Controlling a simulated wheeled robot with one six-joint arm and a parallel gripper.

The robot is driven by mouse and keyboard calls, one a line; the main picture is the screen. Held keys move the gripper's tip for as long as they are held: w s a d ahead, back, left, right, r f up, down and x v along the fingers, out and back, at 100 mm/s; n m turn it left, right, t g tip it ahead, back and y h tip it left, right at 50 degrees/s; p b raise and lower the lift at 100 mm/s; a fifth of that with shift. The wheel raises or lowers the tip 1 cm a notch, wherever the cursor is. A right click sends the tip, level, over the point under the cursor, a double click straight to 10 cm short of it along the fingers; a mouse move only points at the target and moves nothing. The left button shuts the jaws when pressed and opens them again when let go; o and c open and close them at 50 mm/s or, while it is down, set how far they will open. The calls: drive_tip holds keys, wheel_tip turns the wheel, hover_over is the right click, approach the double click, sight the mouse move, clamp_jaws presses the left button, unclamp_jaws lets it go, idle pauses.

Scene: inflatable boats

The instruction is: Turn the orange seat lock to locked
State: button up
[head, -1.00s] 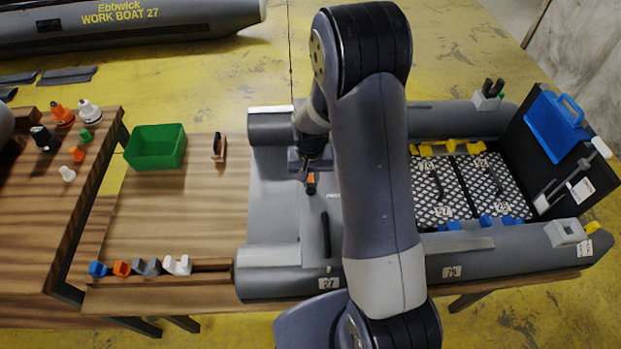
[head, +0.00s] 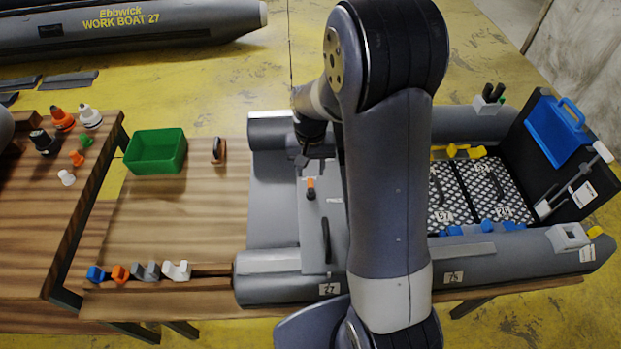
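The orange seat lock (head: 311,188) is a small orange and dark piece on the grey seat panel (head: 317,232) in the boat. Its orange part points toward the far side and its dark part is nearer the camera. My gripper (head: 306,161) is just beyond the lock in the picture and looks apart from it. Its fingers are small and dark, so I cannot tell whether they are open or shut. My arm hides the right part of the panel.
A green bin (head: 156,152) and a small brown and black item (head: 219,151) are on the table left of the boat. Colored clips (head: 148,271) line its front edge. Black hatched floor panels (head: 482,190) and a blue case (head: 556,128) are on the right.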

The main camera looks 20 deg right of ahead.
sight(311, 186)
drive_tip(key=shift+r, duration=2.1)
wheel_tip(311, 186, down, 11)
drive_tip(key=shift+r+p, duration=0.2)
drive_tip(key=shift+p, duration=0.2)
drive_tip(key=shift+d+f+m+p, duration=0.1)
drive_tip(key=shift+m+p, duration=0.35)
drive_tip(key=shift+m, duration=0.15)
drive_tip(key=shift+f+b, duration=0.1)
drive_tip(key=shift+b, duration=0.2)
